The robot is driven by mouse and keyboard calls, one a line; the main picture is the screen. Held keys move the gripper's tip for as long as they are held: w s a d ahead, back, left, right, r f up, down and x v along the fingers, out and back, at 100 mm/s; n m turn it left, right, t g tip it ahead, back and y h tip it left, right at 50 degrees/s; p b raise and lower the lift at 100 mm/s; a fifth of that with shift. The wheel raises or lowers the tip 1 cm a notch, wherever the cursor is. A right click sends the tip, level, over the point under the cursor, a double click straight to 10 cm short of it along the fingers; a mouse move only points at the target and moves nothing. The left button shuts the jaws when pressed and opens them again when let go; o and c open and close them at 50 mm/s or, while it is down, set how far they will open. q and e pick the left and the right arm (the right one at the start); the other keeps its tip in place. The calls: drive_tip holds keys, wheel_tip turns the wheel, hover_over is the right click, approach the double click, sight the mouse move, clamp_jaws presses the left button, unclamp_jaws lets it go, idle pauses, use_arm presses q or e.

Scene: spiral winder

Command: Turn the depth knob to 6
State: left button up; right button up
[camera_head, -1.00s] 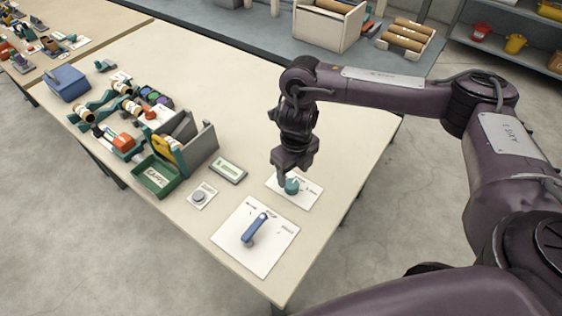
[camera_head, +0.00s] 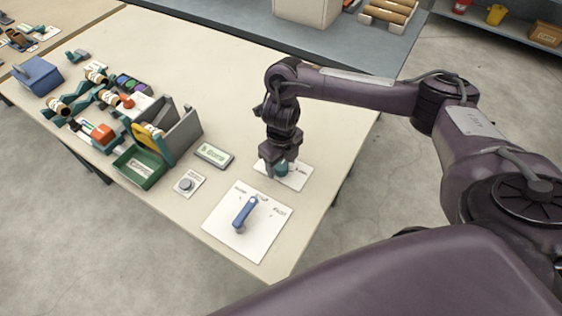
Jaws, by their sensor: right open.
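The teal knob (camera_head: 282,169) stands on a white labelled plate (camera_head: 299,178) near the table's right edge. I take it for the depth knob, but the plate's print is too small to read. My right gripper (camera_head: 275,171) points down at the knob, with its fingers beside and around it. It is open, and its near finger hides part of the knob. I cannot tell whether the fingers touch it. My left gripper is not in view. A small display (camera_head: 215,155) with a green screen lies left of the knob; its reading is not legible.
A blue lever (camera_head: 244,213) on a white plate and a grey round button (camera_head: 186,185) lie in front. A green tray (camera_head: 139,168), a grey-walled holder (camera_head: 182,137) and winder parts stand left. The table behind my gripper is clear.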

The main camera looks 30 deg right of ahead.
drive_tip(key=c, duration=1)
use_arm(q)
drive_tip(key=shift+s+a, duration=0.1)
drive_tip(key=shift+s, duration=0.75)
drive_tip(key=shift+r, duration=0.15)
use_arm(e)
drive_tip(key=shift+m, duration=0.4)
drive_tip(key=m+p, duration=0.3)
drive_tip(key=m, duration=0.2)
drive_tip(key=shift+r+m, duration=0.15)
drive_tip(key=shift+m, duration=0.15)
drive_tip(key=m+p, duration=0.2)
drive_tip(key=m, duration=0.1)
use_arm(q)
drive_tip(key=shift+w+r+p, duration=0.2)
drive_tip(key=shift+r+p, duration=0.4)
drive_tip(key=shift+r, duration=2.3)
use_arm(e)
drive_tip(key=shift+m, duration=1.2)
